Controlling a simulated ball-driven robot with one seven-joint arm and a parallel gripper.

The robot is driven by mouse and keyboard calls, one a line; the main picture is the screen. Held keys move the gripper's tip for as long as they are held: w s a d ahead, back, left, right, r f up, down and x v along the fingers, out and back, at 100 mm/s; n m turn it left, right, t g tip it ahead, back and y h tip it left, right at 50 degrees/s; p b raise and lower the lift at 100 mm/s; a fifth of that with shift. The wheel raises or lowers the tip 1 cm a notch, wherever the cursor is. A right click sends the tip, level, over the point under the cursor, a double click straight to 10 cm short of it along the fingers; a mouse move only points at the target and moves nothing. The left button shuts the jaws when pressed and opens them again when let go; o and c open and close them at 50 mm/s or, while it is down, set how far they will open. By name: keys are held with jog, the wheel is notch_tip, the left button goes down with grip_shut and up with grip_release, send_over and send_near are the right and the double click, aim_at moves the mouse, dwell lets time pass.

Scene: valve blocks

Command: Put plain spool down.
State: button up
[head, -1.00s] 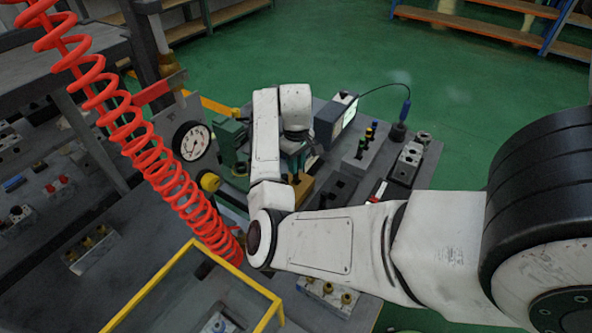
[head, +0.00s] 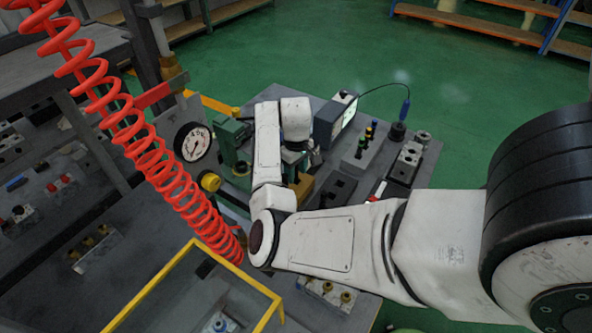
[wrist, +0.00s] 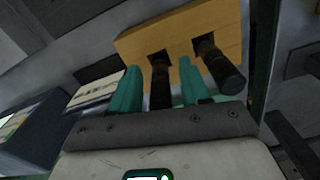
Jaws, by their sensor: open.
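A tan block (wrist: 185,32) with two dark square openings fills the top of the wrist view; a small part of it (head: 303,187) shows under my arm in the head view. One dark spool (wrist: 160,84) stands at the left opening, between the teal fingers of my gripper (wrist: 159,70). The fingers are open, one on each side of it, with visible gaps. A second dark, ridged spool (wrist: 219,66) is at the right opening, outside the right finger. I cannot tell for certain which one is the plain spool. In the head view my wrist mostly hides the gripper.
A meter box (head: 336,122) with a lit screen and cable stands right of my wrist. A grey block with coloured plugs (head: 363,146) is further right. A green vise (head: 232,137), dial gauge (head: 193,142) and red coiled hose (head: 150,160) are left. A yellow-edged frame (head: 235,272) stands in front.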

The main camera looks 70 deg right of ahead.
notch_tip(320, 180, up, 12)
jog(key=shift+r+b, duration=0.15)
jog(key=shift+b, duration=0.2)
dwell(1.0)
